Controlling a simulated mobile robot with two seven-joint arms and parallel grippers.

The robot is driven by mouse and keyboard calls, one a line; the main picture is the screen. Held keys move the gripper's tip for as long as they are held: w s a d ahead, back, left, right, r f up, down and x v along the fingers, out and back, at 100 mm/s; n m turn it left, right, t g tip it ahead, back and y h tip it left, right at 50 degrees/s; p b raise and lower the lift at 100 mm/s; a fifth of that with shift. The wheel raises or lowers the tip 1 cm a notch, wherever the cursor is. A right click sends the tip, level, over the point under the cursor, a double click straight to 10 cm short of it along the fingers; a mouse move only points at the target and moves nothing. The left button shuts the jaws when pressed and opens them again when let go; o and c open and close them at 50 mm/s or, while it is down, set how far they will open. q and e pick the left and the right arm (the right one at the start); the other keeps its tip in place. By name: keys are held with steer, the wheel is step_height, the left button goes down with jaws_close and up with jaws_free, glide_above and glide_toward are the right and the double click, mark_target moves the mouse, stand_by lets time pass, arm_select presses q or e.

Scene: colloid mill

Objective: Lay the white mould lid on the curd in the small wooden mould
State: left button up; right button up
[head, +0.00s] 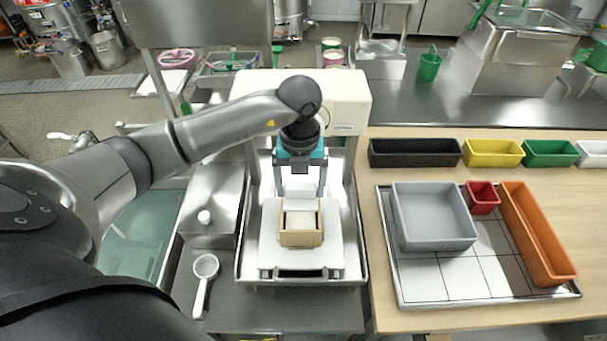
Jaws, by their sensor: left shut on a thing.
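The small wooden mould (301,239) stands upright on the white plate of the press, near the middle of the head view. A pale, flat surface shows inside its wooden walls; I cannot tell its curd from a lid there. My left gripper (301,193) points down just behind and above the mould, with its two fingers wide apart. It is shut on the white mould lid, which hardly stands out against the white press behind it. The fingertips appear close to the mould's back rim; I cannot tell whether they touch. My right gripper is out of view.
The white press (345,100) rises behind the mould. A white ladle (205,268) lies on the steel at the left. To the right, a tray (460,275) holds a grey bin (432,215), a red box (482,197) and an orange bin (538,232).

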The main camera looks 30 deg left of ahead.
mark_target(300, 200)
arm_select(q)
steer(key=shift+f+b, duration=1.9)
steer(key=shift+f, duration=0.4)
steer(key=shift+f+b, duration=0.35)
steer(key=shift+f, duration=0.15)
steer(key=shift+f+b, duration=0.4)
steer(key=shift+f, duration=0.35)
steer(key=o, duration=1.1)
steer(key=shift+s, duration=0.1)
steer(key=shift+r, duration=0.1)
steer(key=shift+r+p, duration=2.95)
steer(key=shift+r, duration=0.5)
